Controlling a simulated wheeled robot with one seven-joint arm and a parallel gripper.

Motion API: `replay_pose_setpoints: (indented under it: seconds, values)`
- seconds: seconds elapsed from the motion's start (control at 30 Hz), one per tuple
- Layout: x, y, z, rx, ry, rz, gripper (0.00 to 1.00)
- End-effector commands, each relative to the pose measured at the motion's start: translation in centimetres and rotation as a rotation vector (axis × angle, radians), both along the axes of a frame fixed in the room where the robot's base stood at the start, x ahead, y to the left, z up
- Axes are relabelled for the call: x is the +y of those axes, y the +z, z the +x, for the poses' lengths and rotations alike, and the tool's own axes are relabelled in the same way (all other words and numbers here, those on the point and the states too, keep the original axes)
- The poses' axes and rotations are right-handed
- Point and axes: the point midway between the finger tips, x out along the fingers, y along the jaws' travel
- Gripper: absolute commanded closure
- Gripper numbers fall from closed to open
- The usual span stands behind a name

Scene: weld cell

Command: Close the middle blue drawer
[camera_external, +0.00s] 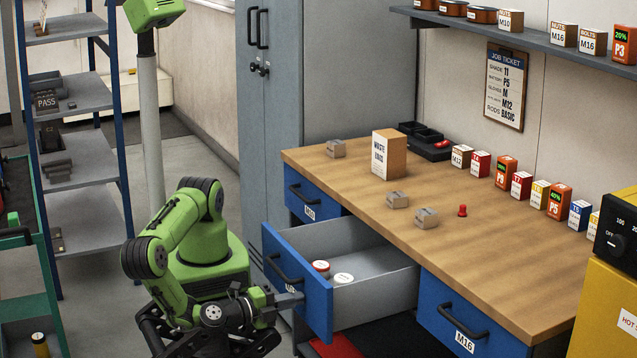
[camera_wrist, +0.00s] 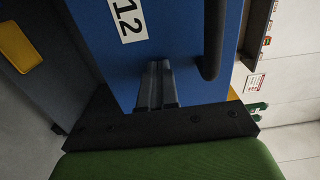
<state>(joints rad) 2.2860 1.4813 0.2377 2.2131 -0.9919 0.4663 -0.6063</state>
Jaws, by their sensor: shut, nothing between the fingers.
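The middle blue drawer (camera_external: 305,290) is pulled well out from under the wooden workbench (camera_external: 450,235). Its grey inside shows two small round containers, one with a red rim (camera_external: 321,268) and one white (camera_external: 343,279). My gripper (camera_external: 296,300) is shut and empty at the drawer's front, near the lower end of its black handle (camera_external: 283,270). In the wrist view, the shut fingers (camera_wrist: 157,75) point at the blue front panel (camera_wrist: 170,35), beside the dark handle (camera_wrist: 214,40) and below a label reading 12. I cannot tell whether they touch the panel.
The left drawer (camera_external: 312,203) and the right drawer (camera_external: 460,320), labelled M16, are shut flush in the bench. Grey lockers (camera_external: 265,110) stand behind. A shelf rack (camera_external: 75,105) and a green cart (camera_external: 35,270) stand at left. Several small boxes lie on the bench.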

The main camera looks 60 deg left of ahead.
Motion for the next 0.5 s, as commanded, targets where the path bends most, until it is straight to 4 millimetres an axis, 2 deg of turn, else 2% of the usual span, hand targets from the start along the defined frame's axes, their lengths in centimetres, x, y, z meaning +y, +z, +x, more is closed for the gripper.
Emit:
replay_pose_setpoints:
  seconds: [0.17,0.27,0.5]
  values:
    - [0.1,0.1,2.0,-0.004,0.005,0.001,1.00]
    - [0.2,0.1,3.9,-0.004,0.007,0.003,1.00]
    - [0.3,0.1,10.2,-0.004,0.009,0.002,1.00]
